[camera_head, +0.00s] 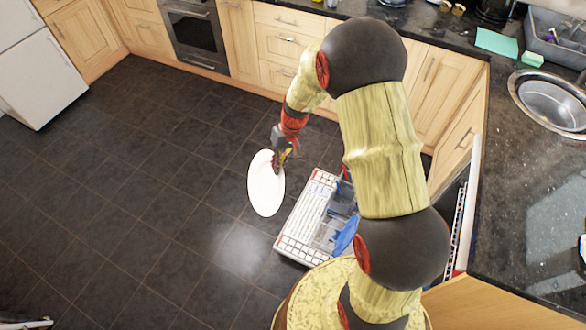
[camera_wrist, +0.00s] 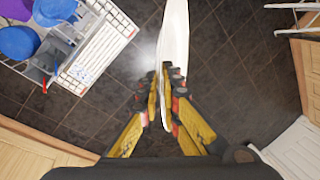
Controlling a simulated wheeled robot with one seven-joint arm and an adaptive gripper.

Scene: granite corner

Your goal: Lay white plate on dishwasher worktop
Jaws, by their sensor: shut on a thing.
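The white plate (camera_head: 265,187) is held in the air above the dark tiled floor, tilted steeply. My gripper (camera_head: 281,157) is shut on its edge. In the wrist view the plate (camera_wrist: 174,45) is seen nearly edge-on between the yellow fingers of my gripper (camera_wrist: 166,92). The dark granite worktop (camera_head: 520,220) runs along the right, well away from the plate. A partly open dishwasher (camera_head: 462,215) seems to show under it, mostly hidden behind my arm.
A white rack (camera_head: 305,215) with blue dishes stands low, right of the plate; its dishes also show in the wrist view (camera_wrist: 18,42). The worktop holds a round sink (camera_head: 550,102), a green cloth (camera_head: 497,43) and a grey tub (camera_head: 560,38). Its right stretch looks clear. Open floor lies left.

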